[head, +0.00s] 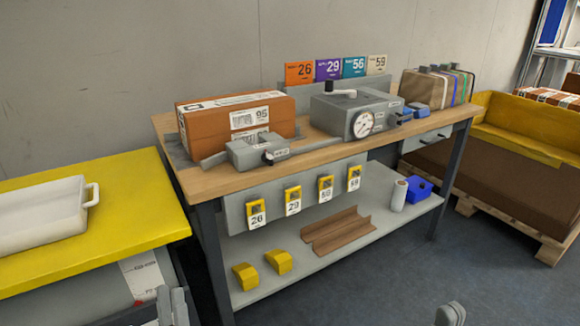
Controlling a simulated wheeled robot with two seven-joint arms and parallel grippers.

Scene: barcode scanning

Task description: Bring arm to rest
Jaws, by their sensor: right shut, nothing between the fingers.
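My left gripper (172,306) shows at the bottom edge, left of centre, in front of the yellow-topped table's lower right side. Only its grey tip parts are in view, and I cannot tell whether it is open or shut. My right gripper (450,314) shows as a small grey tip at the bottom edge, right of centre, over the dark floor. It is shut and empty, clear of the workbench. Most of both arms is out of view.
The wooden workbench (225,180) holds a brown labelled box (215,120), a grey device with a dial (345,113) and a flat scale-like unit (250,150). A yellow table (130,215) with a white tray (40,222) stands left. Floor (380,285) is free in front.

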